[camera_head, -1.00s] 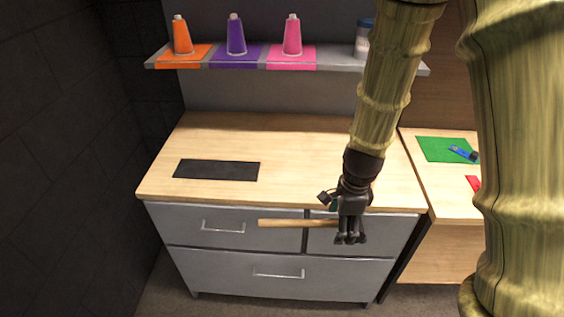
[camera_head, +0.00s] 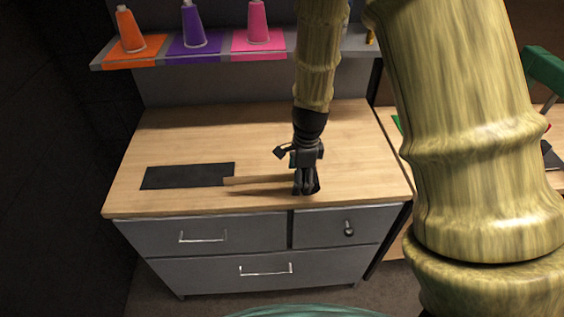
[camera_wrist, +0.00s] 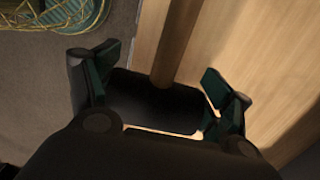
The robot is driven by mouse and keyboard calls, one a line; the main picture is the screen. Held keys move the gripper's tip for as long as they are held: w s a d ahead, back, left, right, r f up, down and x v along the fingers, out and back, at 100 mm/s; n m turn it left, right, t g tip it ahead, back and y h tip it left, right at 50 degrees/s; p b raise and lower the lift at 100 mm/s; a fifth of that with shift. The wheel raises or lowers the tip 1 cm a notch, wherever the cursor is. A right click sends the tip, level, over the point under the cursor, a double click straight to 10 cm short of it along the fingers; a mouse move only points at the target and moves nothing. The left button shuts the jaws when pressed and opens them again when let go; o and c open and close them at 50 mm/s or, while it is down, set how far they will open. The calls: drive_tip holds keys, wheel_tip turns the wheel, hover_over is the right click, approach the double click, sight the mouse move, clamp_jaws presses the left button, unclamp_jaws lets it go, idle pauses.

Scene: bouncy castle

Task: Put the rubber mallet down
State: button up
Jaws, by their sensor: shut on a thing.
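My gripper (camera_head: 306,190) is shut on the rubber mallet, over the front part of the wooden worktop (camera_head: 310,125). The mallet's wooden handle (camera_head: 258,180) points left from the gripper, its end by the right edge of a black mat (camera_head: 188,175). In the wrist view the mallet's dark head (camera_wrist: 150,100) sits between the two fingers, with the handle (camera_wrist: 166,45) running away from it. In the head view the fingers hide the mallet's head. A shadow lies under the handle; I cannot tell whether the mallet touches the worktop.
The grey drawer cabinet (camera_head: 215,262) bears the worktop. A shelf (camera_head: 215,57) behind holds orange (camera_head: 130,30), purple (camera_head: 193,27) and pink (camera_head: 258,24) cones. Another bench stands at the right, partly hidden by my arm.

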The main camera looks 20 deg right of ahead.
drive_tip(key=w+p, duration=0.1)
drive_tip(key=w, duration=0.5)
drive_tip(key=w+a+p, duration=0.1)
drive_tip(key=w, duration=0.1)
drive_tip(key=shift+w+f+p, duration=0.35)
drive_tip(key=shift+w+f, duration=0.05)
drive_tip(key=shift+f+p, duration=0.85)
drive_tip(key=shift+f, duration=0.85)
drive_tip(key=shift+f, duration=0.15)
drive_tip(key=o, duration=1.3)
